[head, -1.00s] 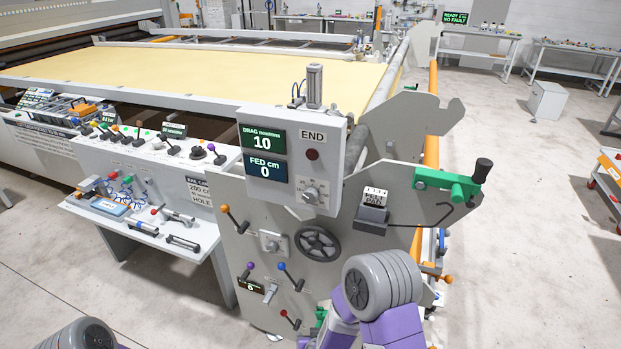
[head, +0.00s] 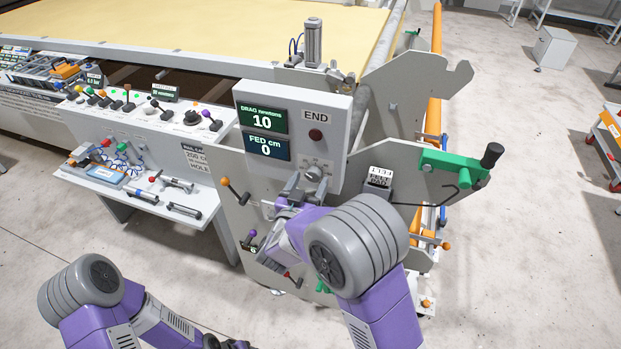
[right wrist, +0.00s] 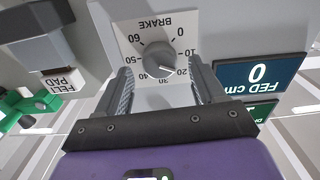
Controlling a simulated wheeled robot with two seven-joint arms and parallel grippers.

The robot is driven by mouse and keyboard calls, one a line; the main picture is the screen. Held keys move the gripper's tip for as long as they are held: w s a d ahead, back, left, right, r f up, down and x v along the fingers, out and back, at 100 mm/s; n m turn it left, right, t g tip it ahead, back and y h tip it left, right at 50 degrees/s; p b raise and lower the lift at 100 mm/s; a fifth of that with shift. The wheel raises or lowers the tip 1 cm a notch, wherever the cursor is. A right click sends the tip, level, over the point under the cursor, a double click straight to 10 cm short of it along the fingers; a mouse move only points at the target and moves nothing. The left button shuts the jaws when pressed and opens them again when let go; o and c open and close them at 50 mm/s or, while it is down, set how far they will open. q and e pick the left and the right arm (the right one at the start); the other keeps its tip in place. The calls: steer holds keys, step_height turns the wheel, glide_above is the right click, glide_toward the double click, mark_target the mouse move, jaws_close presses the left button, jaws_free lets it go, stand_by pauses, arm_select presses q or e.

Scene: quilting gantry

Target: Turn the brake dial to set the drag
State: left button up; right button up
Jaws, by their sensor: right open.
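The brake dial (head: 313,173) is a round grey knob on a white scale plate, low on the grey control box. In the right wrist view the dial (right wrist: 159,60) appears upside down under the word BRAKE. Its pointer lies toward the 10 to 20 side, its exact mark unclear. My right gripper (right wrist: 160,74) is open, with one finger on each side of the dial plate's lower part, and I see no contact with the knob. In the head view this gripper (head: 300,184) is just below and left of the dial.
The box's display (head: 262,121) reads DRAG 10 newtons, and FED cm 0 below it. An END lamp (head: 315,135) sits above the dial.

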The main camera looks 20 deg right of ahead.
steer(key=shift+x, duration=0.85)
steer(key=c, duration=1.1)
steer(key=shift+o, duration=0.2)
steer(key=m+b, duration=0.1)
steer(key=b, duration=0.1)
steer(key=m+b, duration=0.2)
steer(key=shift+f+m, duration=0.2)
steer(key=shift+m, duration=0.1)
steer(key=shift+r+m+b, duration=0.1)
steer(key=shift+m+b, duration=1.6)
steer(key=shift+m, duration=0.1)
steer(key=o, duration=1.1)
steer(key=shift+s, duration=0.1)
steer(key=shift+c, duration=0.2)
